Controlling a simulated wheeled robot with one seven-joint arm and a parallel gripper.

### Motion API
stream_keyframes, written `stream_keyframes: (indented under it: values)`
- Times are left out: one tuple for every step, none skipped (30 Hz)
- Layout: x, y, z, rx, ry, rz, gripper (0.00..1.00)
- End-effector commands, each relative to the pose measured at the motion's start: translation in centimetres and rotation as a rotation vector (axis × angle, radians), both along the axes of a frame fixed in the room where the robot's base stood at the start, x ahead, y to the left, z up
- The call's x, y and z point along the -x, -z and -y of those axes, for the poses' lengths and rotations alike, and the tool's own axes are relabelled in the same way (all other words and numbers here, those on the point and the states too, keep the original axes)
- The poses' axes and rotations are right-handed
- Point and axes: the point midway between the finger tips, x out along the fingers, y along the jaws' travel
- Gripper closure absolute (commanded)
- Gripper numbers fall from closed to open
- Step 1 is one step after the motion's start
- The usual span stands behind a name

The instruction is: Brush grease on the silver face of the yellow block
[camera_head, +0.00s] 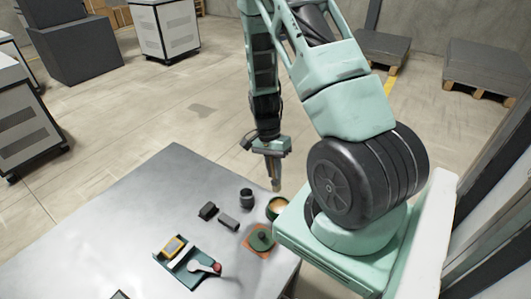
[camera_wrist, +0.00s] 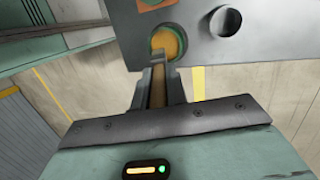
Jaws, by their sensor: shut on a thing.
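The yellow block (camera_head: 173,246) sits in the dark green tray (camera_head: 182,265) near the front of the table, with a grey-silver face upward. My gripper (camera_head: 273,160) is shut on a thin brown brush (camera_head: 277,185), which points down above a small green pot (camera_head: 278,209) with tan-yellow contents. In the wrist view the brush (camera_wrist: 157,92) lies between the fingers (camera_wrist: 158,68), in line with the pot (camera_wrist: 167,41). Its tip is partly hidden there, and I cannot tell whether it touches the contents.
A green round piece (camera_head: 261,240) lies on an orange mat (camera_head: 254,250) beside the pot. A dark cylinder (camera_head: 246,197) and two dark blocks (camera_head: 208,211) (camera_head: 228,221) stand on the grey table (camera_head: 120,225). A white piece with a red end (camera_head: 208,267) lies at the tray. The table's left side is mostly clear.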

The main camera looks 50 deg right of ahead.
Motion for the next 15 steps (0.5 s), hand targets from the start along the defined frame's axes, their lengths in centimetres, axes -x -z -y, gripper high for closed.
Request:
stream_keyframes:
  values:
    - [0.4,-0.5,-0.1,-0.006,-0.003,-0.012,1.00]
    - [0.6,-0.4,-0.1,-0.009,-0.006,-0.018,1.00]
    - [0.8,-0.3,-0.2,-0.012,-0.008,-0.024,1.00]
    - [0.9,-0.3,-0.2,-0.013,-0.010,-0.026,1.00]
    - [1.0,-0.2,-0.2,-0.014,-0.011,-0.028,1.00]
    - [1.0,-0.1,-0.2,-0.015,-0.011,-0.031,1.00]
    - [1.1,0.0,-0.2,-0.016,-0.012,-0.032,1.00]
    - [1.1,0.1,-0.2,-0.016,-0.012,-0.033,1.00]
    - [1.1,0.3,-0.3,-0.016,-0.012,-0.034,1.00]
    - [1.1,0.4,-0.3,-0.016,-0.012,-0.034,1.00]
    - [1.1,0.6,-0.3,-0.016,-0.012,-0.034,1.00]
    - [1.1,0.8,-0.3,-0.016,-0.012,-0.034,1.00]
    - [1.1,1.0,-0.3,-0.016,-0.012,-0.034,1.00]
    - [1.1,1.3,-0.3,-0.016,-0.012,-0.034,1.00]
    - [1.1,1.6,-0.3,-0.016,-0.012,-0.034,1.00]
